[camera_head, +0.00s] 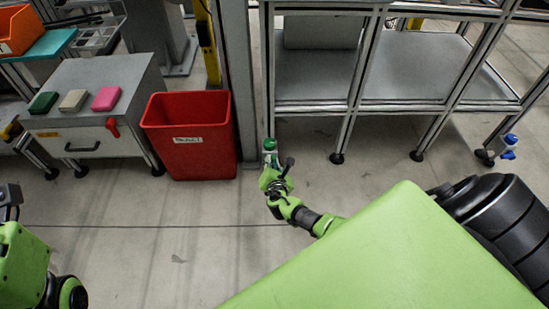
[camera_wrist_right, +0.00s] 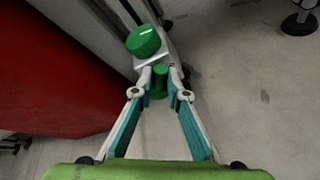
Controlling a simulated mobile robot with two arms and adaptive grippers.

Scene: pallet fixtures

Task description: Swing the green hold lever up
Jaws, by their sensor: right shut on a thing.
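The green hold lever shows in the right wrist view as a green cylinder (camera_wrist_right: 159,82) between the fingertips, below a larger round green knob (camera_wrist_right: 145,41) on a pale bracket. In the head view the green knob (camera_head: 269,144) is beside the grey post, right of the red bin. My right gripper (camera_wrist_right: 160,84) is shut on the green hold lever, a fingertip on each side; it is small in the head view (camera_head: 271,168). My left arm is at the lower left edge of the head view, where a dark part (camera_head: 9,197) is cut off; its finger state is unclear.
A red bin (camera_head: 190,135) stands close left of the lever. A grey cabinet (camera_head: 95,110) with green, beige and pink blocks is farther left. A metal shelf rack (camera_head: 345,110) stands at the right. The floor in front is clear.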

